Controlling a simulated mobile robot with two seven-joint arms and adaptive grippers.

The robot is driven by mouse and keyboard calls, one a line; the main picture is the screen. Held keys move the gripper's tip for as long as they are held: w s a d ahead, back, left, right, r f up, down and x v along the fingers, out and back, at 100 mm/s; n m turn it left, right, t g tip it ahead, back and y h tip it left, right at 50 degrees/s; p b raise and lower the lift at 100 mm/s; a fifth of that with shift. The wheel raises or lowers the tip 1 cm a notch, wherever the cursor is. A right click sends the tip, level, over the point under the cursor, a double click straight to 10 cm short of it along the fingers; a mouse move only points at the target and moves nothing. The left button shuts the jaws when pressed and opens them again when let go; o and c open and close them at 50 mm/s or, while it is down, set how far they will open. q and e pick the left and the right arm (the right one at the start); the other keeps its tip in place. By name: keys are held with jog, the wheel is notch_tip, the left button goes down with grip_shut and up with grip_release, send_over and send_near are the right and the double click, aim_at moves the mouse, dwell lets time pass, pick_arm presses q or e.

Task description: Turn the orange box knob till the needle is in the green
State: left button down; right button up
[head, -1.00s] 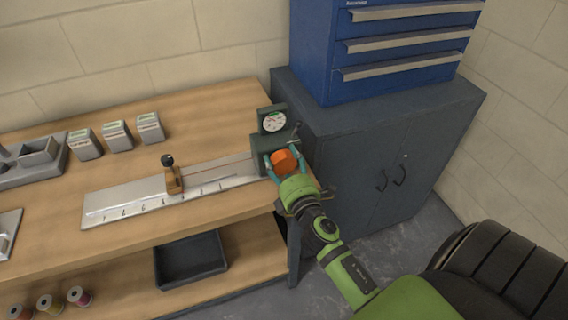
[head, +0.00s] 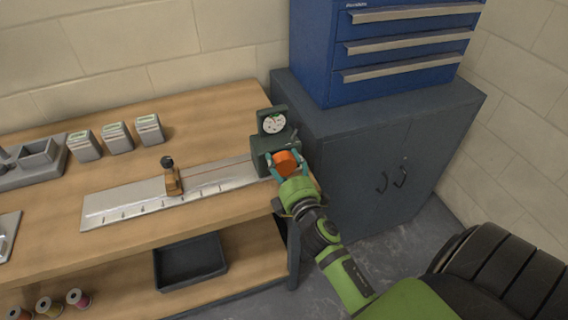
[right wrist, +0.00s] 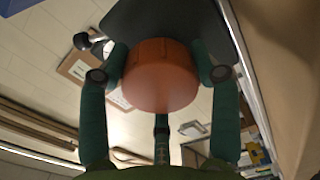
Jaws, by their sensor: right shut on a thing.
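The orange knob (head: 287,162) is on the front of a dark grey-green box (head: 261,158) at the bench's right end. My right gripper (head: 286,167) is shut on the knob, one teal finger on each side. In the right wrist view the knob (right wrist: 160,75) sits between the two fingers of my right gripper (right wrist: 160,70). A round white dial (head: 273,124) stands on top of the box, facing me. It has a little green on its face, but its needle is too small to read. My left gripper is not in view.
A steel ruled plate (head: 130,203) with a brown slider (head: 172,180) lies left of the box. A grey cabinet (head: 345,150) with a blue drawer unit (head: 390,45) stands close on the right. Several small grey boxes stand at the back of the wooden bench (head: 205,112).

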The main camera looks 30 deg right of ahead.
jog(key=o, duration=1.2)
jog(key=shift+a+f, duration=0.25)
jog(key=shift+c, duration=0.2)
jog(key=shift+w+r, duration=0.1)
jog(key=shift+r, duration=0.05)
jog(key=shift+s, duration=0.45)
jog(key=v, duration=0.6)
jog(key=shift+s+a, duration=0.15)
jog(key=shift+s, duration=0.2)
